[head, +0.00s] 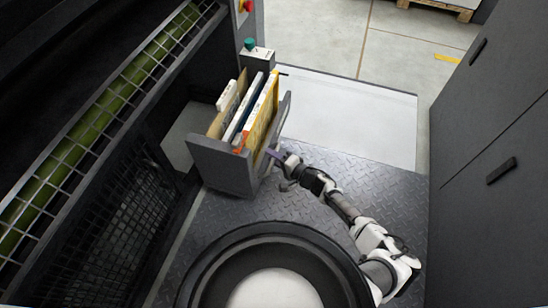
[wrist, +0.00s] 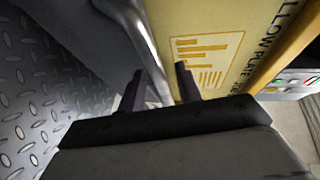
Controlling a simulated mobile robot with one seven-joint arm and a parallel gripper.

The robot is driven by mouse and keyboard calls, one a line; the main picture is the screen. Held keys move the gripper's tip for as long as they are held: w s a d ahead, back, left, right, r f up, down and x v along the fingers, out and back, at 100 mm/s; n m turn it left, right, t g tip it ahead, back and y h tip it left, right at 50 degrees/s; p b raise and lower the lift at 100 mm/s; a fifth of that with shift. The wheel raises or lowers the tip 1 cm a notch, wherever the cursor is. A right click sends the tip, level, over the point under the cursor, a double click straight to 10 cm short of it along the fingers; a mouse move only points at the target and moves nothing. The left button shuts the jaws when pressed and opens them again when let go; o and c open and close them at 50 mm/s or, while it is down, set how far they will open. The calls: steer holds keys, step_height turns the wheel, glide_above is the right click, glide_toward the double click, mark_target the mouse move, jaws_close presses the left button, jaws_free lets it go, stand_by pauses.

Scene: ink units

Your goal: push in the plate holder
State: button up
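The plate holder (head: 220,168) is a dark grey open-topped box standing out from the machine on the left. It holds several upright plates or packs, including a yellow one (head: 262,112) on its right side. My gripper (head: 273,154) is at the holder's right side, near its front end. In the wrist view, my gripper's two dark fingers (wrist: 160,88) are apart. A grey metal bar (wrist: 150,50) runs down between them, with the yellow pack (wrist: 215,40) behind. Whether the fingers touch the bar cannot be told.
A machine with a wire guard (head: 95,110) lines the left side. A small control box with a green button (head: 257,57) stands behind the holder. Dark cabinets (head: 490,150) stand on the right. The tread-plate floor (head: 330,190) between is clear, except for my arm and base.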

steer(key=shift+c, duration=0.4)
jaws_close()
steer(key=shift+a, duration=0.15)
